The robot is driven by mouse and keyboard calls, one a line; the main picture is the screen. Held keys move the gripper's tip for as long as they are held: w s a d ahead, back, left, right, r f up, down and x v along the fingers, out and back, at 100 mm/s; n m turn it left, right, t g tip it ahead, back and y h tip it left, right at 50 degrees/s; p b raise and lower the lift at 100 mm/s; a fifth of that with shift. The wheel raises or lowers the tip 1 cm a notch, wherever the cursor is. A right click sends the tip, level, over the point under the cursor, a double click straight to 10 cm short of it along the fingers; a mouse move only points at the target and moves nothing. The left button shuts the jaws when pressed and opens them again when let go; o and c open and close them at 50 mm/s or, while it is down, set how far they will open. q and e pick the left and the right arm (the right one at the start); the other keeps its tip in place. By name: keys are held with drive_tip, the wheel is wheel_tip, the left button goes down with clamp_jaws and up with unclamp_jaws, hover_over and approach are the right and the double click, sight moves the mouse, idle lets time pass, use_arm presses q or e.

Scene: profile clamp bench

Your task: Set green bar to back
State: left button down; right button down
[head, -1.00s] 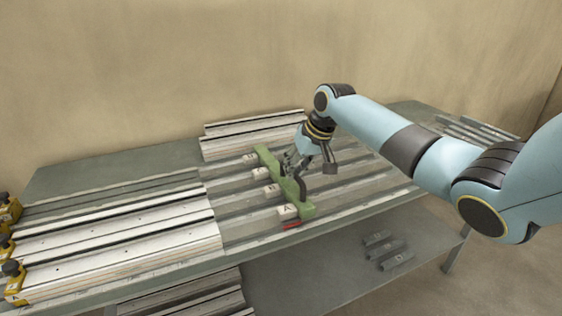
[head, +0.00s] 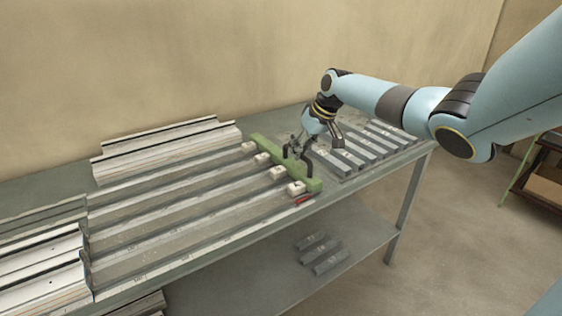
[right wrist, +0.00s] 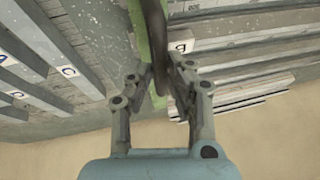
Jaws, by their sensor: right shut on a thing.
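The long green bar (head: 270,148) lies across the right part of several parallel rails on the bench, with white blocks (head: 296,188) along its left side. A dark handle stands on the bar. My right gripper (head: 296,148) is over the middle of the bar, shut on the dark handle (right wrist: 155,50). In the right wrist view the green bar (right wrist: 137,28) shows beside the handle, partly hidden by the fingers. My left gripper is out of view.
Several labelled grey bars (head: 365,150) lie right of the green bar. White profiles (head: 165,148) lie behind the rails and more (head: 40,265) at front left. A red piece (head: 304,200) is at the bar's front end. Short grey pieces (head: 322,252) lie on the lower shelf (head: 260,265).

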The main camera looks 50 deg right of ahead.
drive_tip(key=d+b, duration=0.1)
drive_tip(key=d, duration=0.1)
drive_tip(key=s+d, duration=0.1)
drive_tip(key=d, duration=0.2)
drive_tip(key=shift+s+d+r+b, duration=0.1)
drive_tip(key=shift+d+b, duration=0.15)
drive_tip(key=shift+b, duration=0.15)
drive_tip(key=c, duration=1.5)
unclamp_jaws()
drive_tip(key=shift+d, duration=0.1)
drive_tip(key=shift+o, duration=1.1)
drive_tip(key=shift+s, duration=0.1)
drive_tip(key=v, duration=1.2)
